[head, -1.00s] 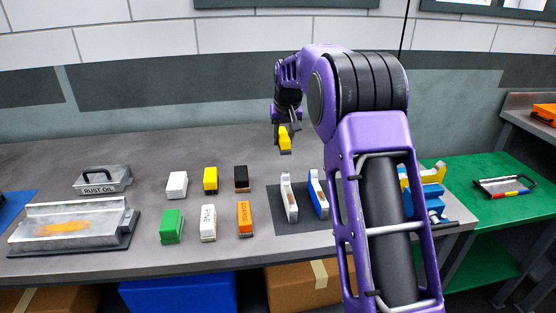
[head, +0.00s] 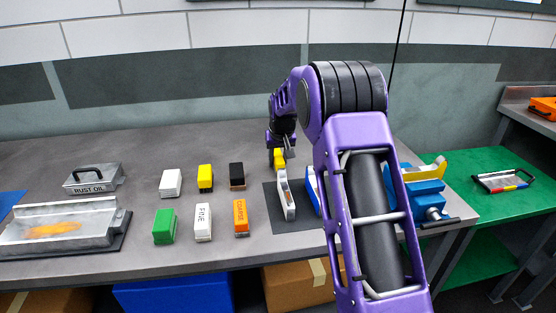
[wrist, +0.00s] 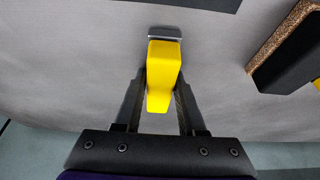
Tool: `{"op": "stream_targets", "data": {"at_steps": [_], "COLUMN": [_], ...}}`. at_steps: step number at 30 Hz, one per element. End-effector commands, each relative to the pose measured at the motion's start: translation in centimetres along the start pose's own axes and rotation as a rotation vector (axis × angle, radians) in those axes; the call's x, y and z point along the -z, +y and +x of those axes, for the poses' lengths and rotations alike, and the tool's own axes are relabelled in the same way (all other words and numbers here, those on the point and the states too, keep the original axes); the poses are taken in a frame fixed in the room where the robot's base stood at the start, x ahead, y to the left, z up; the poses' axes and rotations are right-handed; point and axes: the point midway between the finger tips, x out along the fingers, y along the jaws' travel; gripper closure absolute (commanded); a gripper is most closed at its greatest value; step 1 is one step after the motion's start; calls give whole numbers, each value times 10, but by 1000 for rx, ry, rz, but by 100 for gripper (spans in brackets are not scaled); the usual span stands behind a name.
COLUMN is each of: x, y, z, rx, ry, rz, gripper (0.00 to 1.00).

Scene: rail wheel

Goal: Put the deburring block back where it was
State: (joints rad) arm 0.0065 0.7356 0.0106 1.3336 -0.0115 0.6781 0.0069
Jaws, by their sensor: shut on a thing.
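My gripper (wrist: 160,105) is shut on a yellow block with a grey face (wrist: 164,72), with one finger on each side of it. In the head view, the held block (head: 280,158) is just behind the top of a pale grey handled tool (head: 287,202); no label shows on it. I cannot tell whether it touches the bench. A similar yellow block (head: 205,178) stands between a white block (head: 171,182) and a black block with a brown face (head: 237,176). In front are a green block (head: 164,226), a FINE block (head: 203,222) and a COARSE block (head: 240,218).
The tools stand on a dark mat (head: 270,212); my arm hides part of a blue one (head: 312,190). A RUST OIL box (head: 94,180) and metal tray (head: 60,228) are at left. A blue vise (head: 425,190) is at right. The bench behind the blocks is clear.

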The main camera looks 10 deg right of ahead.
Motion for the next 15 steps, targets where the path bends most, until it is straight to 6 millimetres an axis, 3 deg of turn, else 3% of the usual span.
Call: {"op": "stream_targets", "data": {"at_steps": [10, 11, 15], "x": [-1, -1, -1], "y": [0, 0, 0], "z": [4, 3, 3], "rx": [0, 0, 0], "ry": [1, 0, 0], "rz": [0, 0, 0], "gripper": [100, 55, 31]}}
